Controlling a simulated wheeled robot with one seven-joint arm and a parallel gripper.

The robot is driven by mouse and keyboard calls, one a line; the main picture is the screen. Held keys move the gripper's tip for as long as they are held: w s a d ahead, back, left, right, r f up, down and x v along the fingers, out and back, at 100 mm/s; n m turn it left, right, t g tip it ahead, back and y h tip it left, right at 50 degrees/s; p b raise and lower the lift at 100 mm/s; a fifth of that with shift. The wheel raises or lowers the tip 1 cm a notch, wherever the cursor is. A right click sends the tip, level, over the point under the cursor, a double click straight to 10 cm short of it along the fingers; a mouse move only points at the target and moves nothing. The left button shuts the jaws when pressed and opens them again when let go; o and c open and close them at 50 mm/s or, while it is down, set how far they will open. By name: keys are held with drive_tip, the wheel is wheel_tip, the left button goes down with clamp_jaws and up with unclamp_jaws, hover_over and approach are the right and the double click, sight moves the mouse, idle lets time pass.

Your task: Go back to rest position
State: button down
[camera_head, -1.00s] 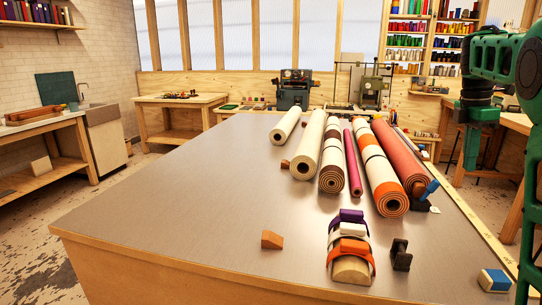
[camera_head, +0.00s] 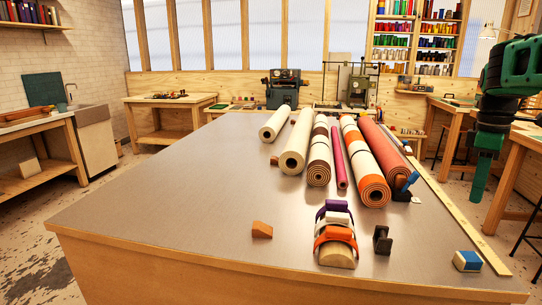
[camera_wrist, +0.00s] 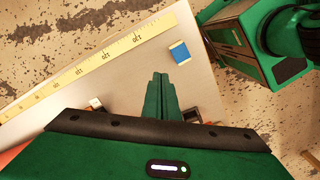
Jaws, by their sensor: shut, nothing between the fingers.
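My green gripper (camera_head: 479,192) hangs at the right side of the head view, beyond the table's right edge in the picture, pointing down. In the wrist view its fingers (camera_wrist: 160,80) are together with nothing between them. The rolls lie side by side on the table (camera_head: 170,190): two cream rolls (camera_head: 294,160), a brown-and-cream roll (camera_head: 318,172), a thin magenta roll (camera_head: 338,155), an orange-and-cream roll (camera_head: 372,185) and a rust roll (camera_head: 385,150). My gripper is apart from all of them.
Purple, white and orange straps (camera_head: 333,240) sit over a wooden block at the table front. A black dispenser (camera_head: 382,240), wooden wedge (camera_head: 262,230) and blue-white block (camera_head: 467,261) stand nearby. A yellow ruler (camera_head: 455,210) runs along the right edge. The table's left half is clear.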

drive_tip(key=s+a+f+m, duration=0.3)
drive_tip(key=s+f+m, duration=0.1)
drive_tip(key=s, duration=0.4)
drive_tip(key=s+a+f+m, duration=0.3)
drive_tip(key=s+f+m, duration=0.2)
drive_tip(key=s, duration=0.3)
drive_tip(key=s+a+f+m+y, duration=0.1)
drive_tip(key=s+a+f+m, duration=0.2)
drive_tip(key=s+f+m, duration=0.2)
drive_tip(key=s+m, duration=0.1)
drive_tip(key=s, duration=0.2)
drive_tip(key=shift+s+a+f, duration=0.15)
drive_tip(key=shift+a+f, duration=0.05)
drive_tip(key=shift+a, duration=0.2)
drive_tip(key=shift+w+f, duration=0.25)
drive_tip(key=shift+w, duration=0.35)
